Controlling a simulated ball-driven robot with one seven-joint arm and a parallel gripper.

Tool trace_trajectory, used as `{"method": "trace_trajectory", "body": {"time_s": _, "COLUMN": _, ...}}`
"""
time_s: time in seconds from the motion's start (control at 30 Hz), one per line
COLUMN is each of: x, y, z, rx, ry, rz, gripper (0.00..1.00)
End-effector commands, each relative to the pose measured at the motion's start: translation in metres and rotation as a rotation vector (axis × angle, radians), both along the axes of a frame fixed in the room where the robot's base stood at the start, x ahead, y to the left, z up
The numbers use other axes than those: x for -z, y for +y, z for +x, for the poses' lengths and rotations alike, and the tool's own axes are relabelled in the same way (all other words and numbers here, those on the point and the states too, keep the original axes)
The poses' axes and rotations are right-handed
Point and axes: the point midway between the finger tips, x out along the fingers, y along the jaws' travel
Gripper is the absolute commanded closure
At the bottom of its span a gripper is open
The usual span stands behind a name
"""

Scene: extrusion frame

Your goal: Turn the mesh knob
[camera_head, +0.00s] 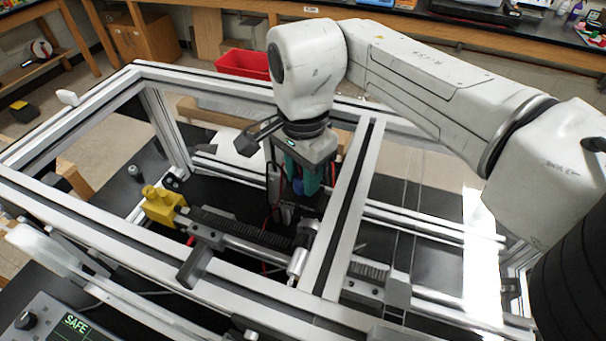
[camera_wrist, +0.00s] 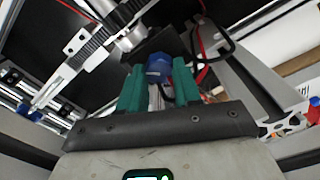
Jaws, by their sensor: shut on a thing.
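The mesh knob appears to be the blue knob (camera_wrist: 158,68), which sits between my gripper's green fingers in the wrist view. In the head view a bit of the blue knob (camera_head: 298,186) shows between the fingertips. My gripper (camera_head: 300,185) points down inside the extrusion frame and is shut on the blue knob. The gripper's green fingers also show in the wrist view (camera_wrist: 159,82), one on each side of the knob. A black toothed rack (camera_head: 240,228) runs beside a metal rod near it. The knob's lower part is hidden.
Aluminium extrusion bars (camera_head: 345,215) surround the gripper, with one close on its right. A yellow block (camera_head: 162,205) stands at the rack's left end. Red and black cables (camera_wrist: 203,45) run near the fingers. A panel (camera_head: 60,325) reading SAFE is at lower left.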

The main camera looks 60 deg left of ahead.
Motion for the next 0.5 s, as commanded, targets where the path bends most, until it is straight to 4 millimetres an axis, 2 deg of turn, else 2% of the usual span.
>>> {"method": "trace_trajectory", "body": {"time_s": 0.5, "x": -0.001, "y": -0.0004, "z": 0.001, "rx": 0.459, "ry": -0.003, "rz": 0.003, "gripper": 0.98}}
